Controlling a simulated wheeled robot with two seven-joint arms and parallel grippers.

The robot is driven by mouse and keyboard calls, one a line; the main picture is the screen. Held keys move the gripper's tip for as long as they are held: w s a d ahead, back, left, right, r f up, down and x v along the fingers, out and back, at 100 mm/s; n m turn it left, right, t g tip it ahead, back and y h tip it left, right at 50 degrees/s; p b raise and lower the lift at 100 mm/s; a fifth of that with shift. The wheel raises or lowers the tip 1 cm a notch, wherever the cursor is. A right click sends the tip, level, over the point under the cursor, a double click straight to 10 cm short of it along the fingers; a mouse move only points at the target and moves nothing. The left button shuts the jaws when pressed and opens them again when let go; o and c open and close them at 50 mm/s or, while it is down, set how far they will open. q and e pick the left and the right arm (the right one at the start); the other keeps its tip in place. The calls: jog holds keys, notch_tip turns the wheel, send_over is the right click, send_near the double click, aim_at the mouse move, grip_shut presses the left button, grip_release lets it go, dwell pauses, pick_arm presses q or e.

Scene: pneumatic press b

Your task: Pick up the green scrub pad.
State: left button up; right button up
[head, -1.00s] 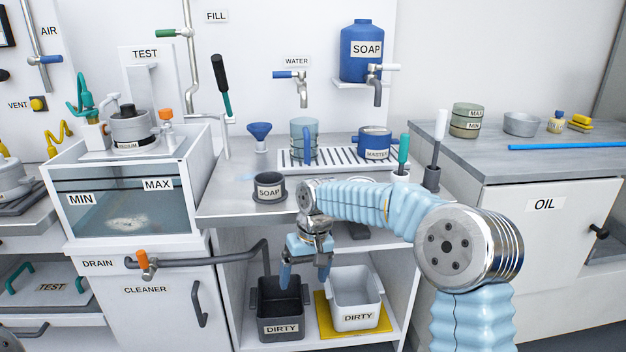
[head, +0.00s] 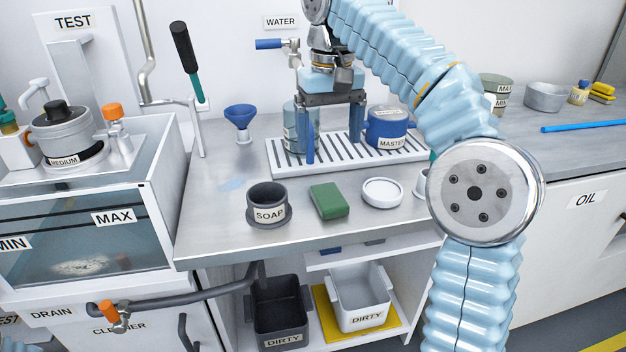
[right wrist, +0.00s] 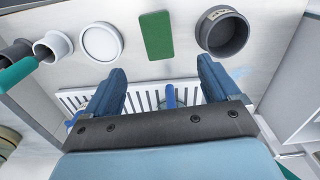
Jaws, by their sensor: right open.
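The green scrub pad (head: 329,201) lies flat on the steel counter, between the dark soap cup (head: 267,205) and a round white dish (head: 382,192). It also shows in the right wrist view (right wrist: 156,35), at the top middle beyond my fingers. My right gripper (head: 334,150) is open and empty, its blue fingers pointing down over the drain rack behind the pad. In the right wrist view the spread fingers (right wrist: 163,80) stand apart from the pad. My left gripper is not in view.
A slatted drain rack (head: 350,150) holds a clear jug (head: 290,130) and the blue MASTER pot (head: 387,128). A blue funnel (head: 240,118) stands to the left. Two DIRTY bins (head: 360,298) sit on the shelf below. The counter left of the soap cup is mostly clear.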

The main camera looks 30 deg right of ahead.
jog(key=b, duration=0.2)
send_over(329, 195)
notch_tip(329, 195, down, 8)
jog(key=shift+a+r, duration=0.15)
jog(key=shift+r, duration=0.1)
notch_tip(329, 195, down, 6)
jog(key=shift+r+b, duration=0.1)
jog(key=shift+b, duration=0.5)
jog(key=c, duration=1.1)
jog(key=shift+c, duration=0.2)
jog(key=shift+r, duration=0.15)
